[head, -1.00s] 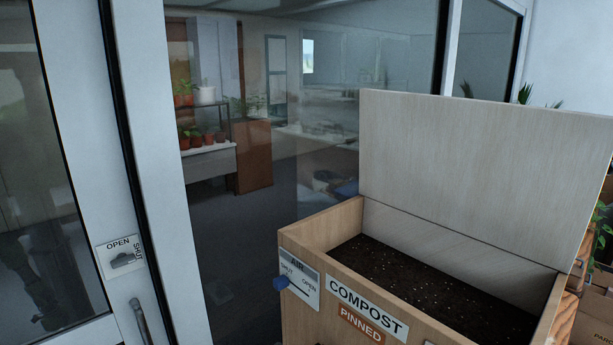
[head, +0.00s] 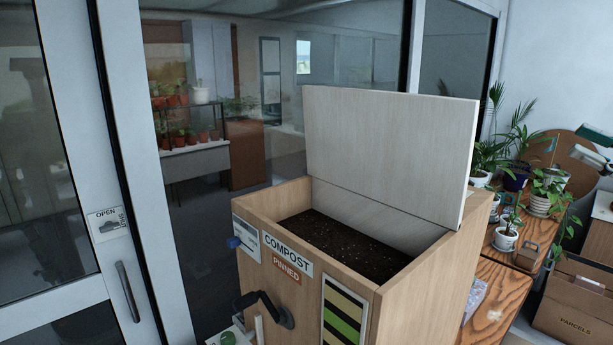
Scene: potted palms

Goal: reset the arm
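The rest of that arm is mostly cut off by the picture edge. My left gripper is not in view.
A wooden compost bin (head: 425,285) stands in the middle with its lid (head: 390,150) up and dark soil inside. A black handle (head: 262,301) juts from its front. Potted plants (head: 507,236) and a cardboard box (head: 575,308) are at right. A glass door (head: 130,240) is at left.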

